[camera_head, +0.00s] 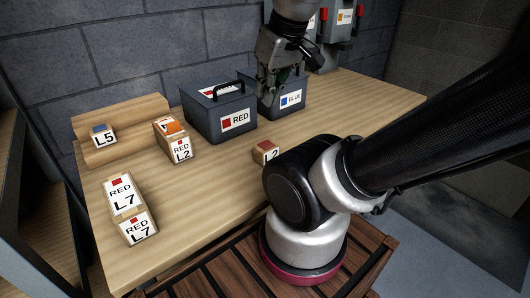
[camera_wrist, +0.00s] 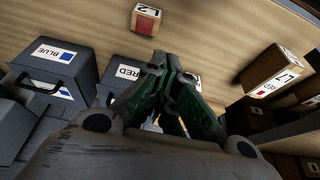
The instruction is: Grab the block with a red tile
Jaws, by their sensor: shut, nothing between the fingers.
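A small wooden block with a red tile on top and an L2 label (camera_head: 265,153) sits on the table beside my arm, which partly hides it in the head view. In the wrist view the block (camera_wrist: 146,19) is near the top edge, with its red tile and label showing. My gripper (camera_head: 268,92) hangs over the bins at the back, pointing down. In the wrist view my gripper (camera_wrist: 172,62) has its green-sided fingers together, empty and apart from the block.
A RED bin (camera_head: 207,113) and BLUE bin (camera_head: 286,102) stand at the back. Left are a RED L7 block (camera_head: 124,198), a RED L2 block with an orange tile (camera_head: 178,142), and an L5 block (camera_head: 102,137) on a wooden step (camera_head: 150,106). The table's middle is mostly clear.

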